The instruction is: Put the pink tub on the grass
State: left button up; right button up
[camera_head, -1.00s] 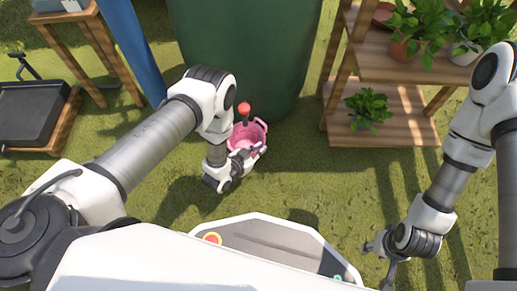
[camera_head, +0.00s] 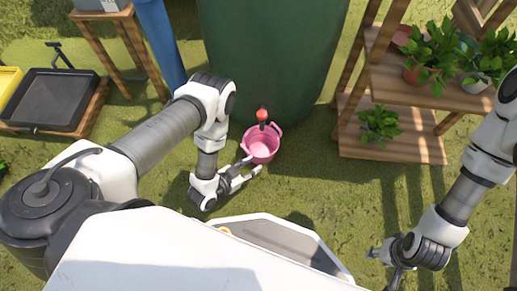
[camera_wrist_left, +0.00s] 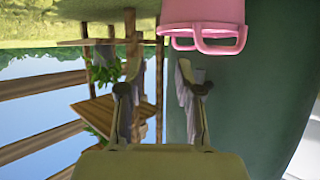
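The pink tub (camera_head: 262,150) stands upright on the grass beside the big green barrel, just below a red-knobbed tap. My left gripper (camera_head: 252,168) is open and empty on the near side of the tub, with its two fingers spread toward it. In the left wrist view, which is upside down, the tub (camera_wrist_left: 202,14) and its handle show at the top edge. The left gripper's fingers (camera_wrist_left: 158,88) are apart there, with nothing between them. My right gripper (camera_head: 385,265) is at the lower right, its fingers apart and empty.
The green barrel (camera_head: 270,55) rises right behind the tub, with the red tap knob (camera_head: 262,115) in front. A wooden plant shelf (camera_head: 385,140) with potted plants stands at right. A black tray (camera_head: 52,98) is at left. Grass (camera_head: 320,190) between tub and shelf is clear.

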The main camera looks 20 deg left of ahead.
pick_arm(q)
jog(key=shift+s, duration=0.15)
jog(key=s+a+r+n+g+y, duration=0.2)
jog(key=s+a+r+g, duration=0.1)
jog(key=s+r+g, duration=0.2)
jog(key=s+a+r+n+g+y, duration=0.3)
jog(key=s+r+g, duration=0.3)
jog(key=s, duration=0.4)
jog(key=shift+a+g, duration=0.4)
jog(key=shift+a, duration=0.2)
